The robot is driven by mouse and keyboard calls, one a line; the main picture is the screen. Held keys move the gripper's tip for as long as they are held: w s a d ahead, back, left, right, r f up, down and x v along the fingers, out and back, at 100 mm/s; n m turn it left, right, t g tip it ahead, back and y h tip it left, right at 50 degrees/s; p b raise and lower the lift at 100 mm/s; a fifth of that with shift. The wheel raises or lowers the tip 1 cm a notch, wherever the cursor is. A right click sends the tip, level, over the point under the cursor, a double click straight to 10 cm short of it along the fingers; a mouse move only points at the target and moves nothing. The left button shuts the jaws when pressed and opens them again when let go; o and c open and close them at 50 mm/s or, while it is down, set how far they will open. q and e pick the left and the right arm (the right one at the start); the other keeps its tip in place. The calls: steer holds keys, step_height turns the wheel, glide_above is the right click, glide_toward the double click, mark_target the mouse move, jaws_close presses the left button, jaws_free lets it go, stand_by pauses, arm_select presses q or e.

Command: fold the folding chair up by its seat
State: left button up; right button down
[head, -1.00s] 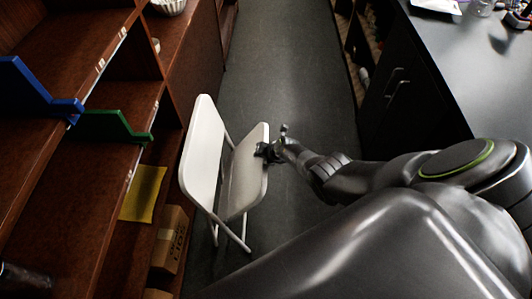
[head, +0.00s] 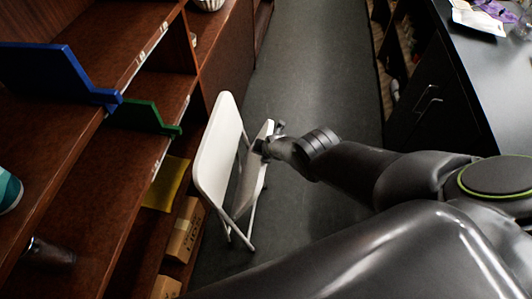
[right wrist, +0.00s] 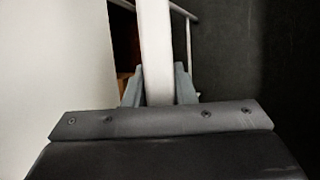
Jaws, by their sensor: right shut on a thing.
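The white folding chair (head: 217,150) stands upright on the grey floor beside the shelving in the head view, its seat (head: 250,180) tilted up steeply toward the backrest and partly open. My right gripper (head: 266,146) is at the upper free edge of the seat. In the right wrist view, the fingers of my right gripper (right wrist: 160,88) are on both sides of the white seat edge (right wrist: 156,50) and shut on it. The pale panel at left there is probably the backrest. My left gripper is not in view.
Brown shelving (head: 110,215) stands close to the left of the chair, with blue (head: 60,72) and green (head: 145,117) dividers and a cardboard box (head: 185,230). A black counter (head: 485,75) is at right. The floor (head: 310,85) beyond the chair is clear.

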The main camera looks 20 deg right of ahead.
steer(key=shift+s+d+f, duration=0.1)
steer(key=shift+s+f, duration=0.25)
steer(key=shift+s, duration=0.1)
stand_by(0.5)
steer(key=c, duration=1.6)
jaws_free()
steer(key=o, duration=0.4)
steer(key=shift+w, duration=0.2)
steer(key=shift+c, duration=0.2)
steer(key=shift+w+r, duration=0.1)
steer(key=shift+r, duration=0.1)
